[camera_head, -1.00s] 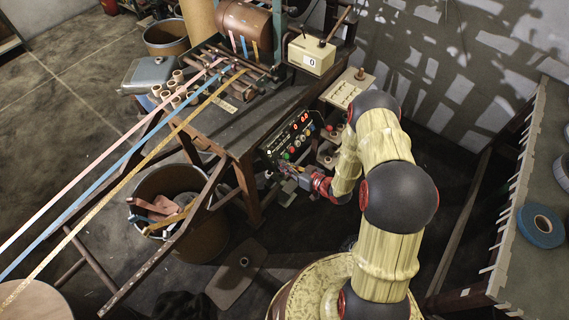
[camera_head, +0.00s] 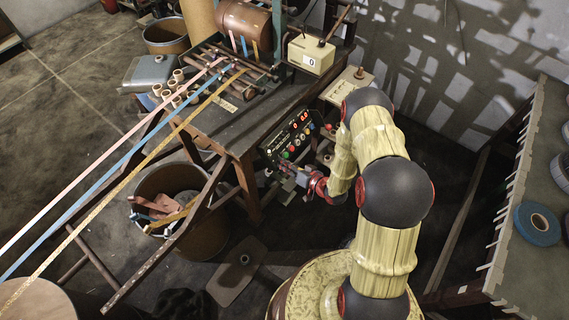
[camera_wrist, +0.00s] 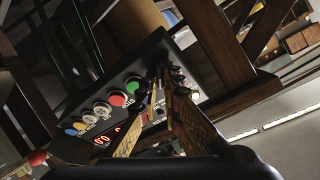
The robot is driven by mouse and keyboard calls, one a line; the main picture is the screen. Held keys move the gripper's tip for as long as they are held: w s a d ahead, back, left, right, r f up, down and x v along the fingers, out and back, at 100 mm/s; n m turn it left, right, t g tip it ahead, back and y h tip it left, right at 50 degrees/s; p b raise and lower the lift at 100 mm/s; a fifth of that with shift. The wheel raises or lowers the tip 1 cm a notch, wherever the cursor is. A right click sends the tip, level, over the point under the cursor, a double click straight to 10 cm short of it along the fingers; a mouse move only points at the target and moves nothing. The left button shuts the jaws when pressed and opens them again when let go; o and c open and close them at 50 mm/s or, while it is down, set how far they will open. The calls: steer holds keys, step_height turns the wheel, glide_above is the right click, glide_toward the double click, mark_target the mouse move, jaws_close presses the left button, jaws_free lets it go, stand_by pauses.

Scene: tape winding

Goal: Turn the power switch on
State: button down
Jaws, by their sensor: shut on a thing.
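The black control panel (camera_head: 290,140) hangs under the bench edge. It has lit red digits and a row of coloured buttons. The panel also shows in the wrist view (camera_wrist: 118,92), with its green button (camera_wrist: 117,99) and red button (camera_wrist: 132,86). My gripper (camera_head: 287,177) is at the panel's lower left end in the head view. In the wrist view my gripper's fingers (camera_wrist: 161,84) come together at the panel's end, closed on a small dark part there, which seems to be the power switch. The fingers largely hide it, so its position cannot be read.
The bench (camera_head: 228,128) stands above and left of my arm. A bin of scraps (camera_head: 200,235) stands on the floor below it. Pink, blue and yellow tapes run from the bench to the lower left. A side table with a blue tape roll (camera_head: 540,224) is at the right.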

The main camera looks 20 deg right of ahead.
steer(key=c, duration=2)
jaws_free()
steer(key=shift+c, duration=0.2)
steer(key=shift+o, duration=0.3)
steer(key=v, duration=1.2)
